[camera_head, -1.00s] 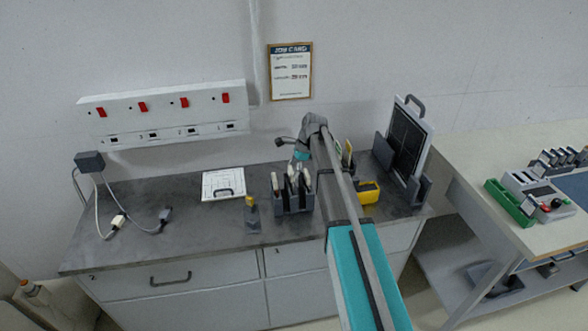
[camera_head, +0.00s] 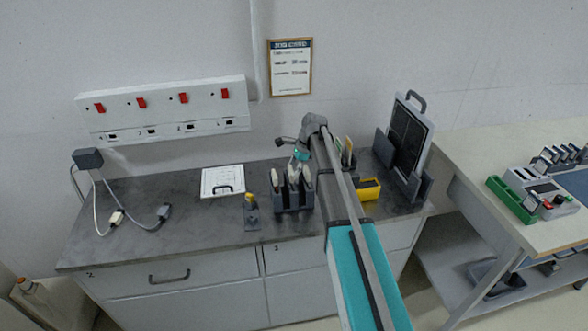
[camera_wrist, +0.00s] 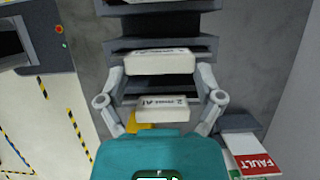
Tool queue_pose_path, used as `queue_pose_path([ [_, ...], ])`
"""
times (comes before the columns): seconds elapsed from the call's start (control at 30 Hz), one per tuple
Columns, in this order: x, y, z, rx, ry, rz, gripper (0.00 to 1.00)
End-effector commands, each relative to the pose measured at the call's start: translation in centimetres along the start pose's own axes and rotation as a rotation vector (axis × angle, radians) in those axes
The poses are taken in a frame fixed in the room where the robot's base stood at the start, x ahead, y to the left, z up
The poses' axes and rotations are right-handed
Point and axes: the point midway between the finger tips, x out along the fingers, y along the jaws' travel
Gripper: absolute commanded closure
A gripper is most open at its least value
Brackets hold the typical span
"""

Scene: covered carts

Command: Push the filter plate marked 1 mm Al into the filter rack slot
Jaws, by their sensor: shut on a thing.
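My gripper (camera_wrist: 161,73) has its two fingers closed on the sides of a pale block-shaped filter plate end (camera_wrist: 160,60). Its label ends in "mm Al"; the number is too blurred to be sure of. A second pale plate end (camera_wrist: 162,108) lies nearer the gripper's palm, and its label seems to read "2 mm Al". Dark rack-like bars (camera_wrist: 160,22) lie beyond the held plate. In the head view my gripper (camera_head: 301,156) is small, above or behind the dark rack (camera_head: 292,206) holding pale-ended plates. Whether the held plate is in a slot cannot be told.
A yellow bin (camera_head: 369,191) and an upright panel in a dark stand (camera_head: 408,140) are to the right. A white clipboard-like sheet (camera_head: 222,182) and a small yellow-topped tool (camera_head: 250,202) are to the left. A red FAULT label (camera_wrist: 255,164) shows in the wrist view.

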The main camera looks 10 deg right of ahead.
Motion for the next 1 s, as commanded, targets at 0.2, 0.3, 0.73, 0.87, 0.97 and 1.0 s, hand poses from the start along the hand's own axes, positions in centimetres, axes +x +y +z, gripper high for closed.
queue_pose_path([
  [0.2, 0.45, 0.0, -0.17, 0.0, 0.0, 0.0, 0.69],
  [0.3, 0.61, 0.0, -0.24, 0.0, 0.0, 0.0, 0.69],
  [0.73, 0.67, 0.0, -0.26, 0.0, 0.0, 0.0, 0.0],
  [0.87, 0.67, 0.0, -0.27, 0.0, 0.0, 0.0, 0.0],
  [0.97, 0.62, 0.0, -0.25, 0.0, 0.0, 0.0, 0.0],
  [1.0, 0.57, 0.0, -0.23, 0.0, 0.0, 0.0, 0.0],
])
